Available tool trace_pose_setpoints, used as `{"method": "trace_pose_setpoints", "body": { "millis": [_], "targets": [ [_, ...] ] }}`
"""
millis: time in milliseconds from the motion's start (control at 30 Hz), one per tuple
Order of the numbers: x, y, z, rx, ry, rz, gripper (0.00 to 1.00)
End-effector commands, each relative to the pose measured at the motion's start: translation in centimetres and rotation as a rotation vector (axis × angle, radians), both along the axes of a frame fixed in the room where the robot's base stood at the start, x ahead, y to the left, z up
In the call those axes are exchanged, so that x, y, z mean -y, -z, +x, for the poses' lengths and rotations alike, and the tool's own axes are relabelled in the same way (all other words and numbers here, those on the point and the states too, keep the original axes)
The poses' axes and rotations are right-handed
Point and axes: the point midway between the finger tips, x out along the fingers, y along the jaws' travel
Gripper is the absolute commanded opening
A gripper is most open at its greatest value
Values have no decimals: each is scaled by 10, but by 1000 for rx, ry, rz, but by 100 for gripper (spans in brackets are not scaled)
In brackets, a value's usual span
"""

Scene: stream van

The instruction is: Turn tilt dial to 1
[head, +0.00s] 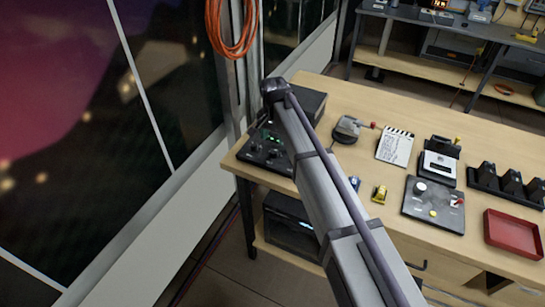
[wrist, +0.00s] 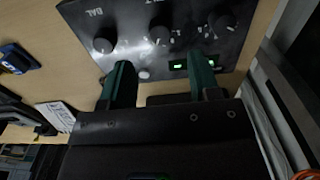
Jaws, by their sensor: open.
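The black control panel (head: 262,152) lies at the left end of the wooden table, partly hidden by my arm. In the wrist view the panel (wrist: 100,20) shows three black dials. The left dial (wrist: 104,44) is marked BAL. The middle dial (wrist: 161,34), apparently the tilt dial, has a partly readable label ending in T. The right dial (wrist: 222,22) has small marks around it. Their exact settings are hard to read. My gripper (wrist: 159,64) is open, its two green fingers apart and empty, pointing at the panel just below the middle dial in the picture.
A pale round button (wrist: 143,74) and green lit displays (wrist: 181,66) are near my fingers. A window wall borders the left.

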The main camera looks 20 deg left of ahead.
Motion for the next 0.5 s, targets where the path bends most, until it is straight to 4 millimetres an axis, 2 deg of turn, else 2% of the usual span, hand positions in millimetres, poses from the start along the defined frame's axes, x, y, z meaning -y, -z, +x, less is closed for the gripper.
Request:
{"method": "trace_pose_setpoints", "body": {
  "millis": [33,200,333,500],
  "targets": [
    [0,25,0,0,0,0,56],
    [0,62,0,0,-1,0,56],
    [0,72,0,0,-1,0,56],
    [0,70,0,0,-1,0,56]
  ]
}}
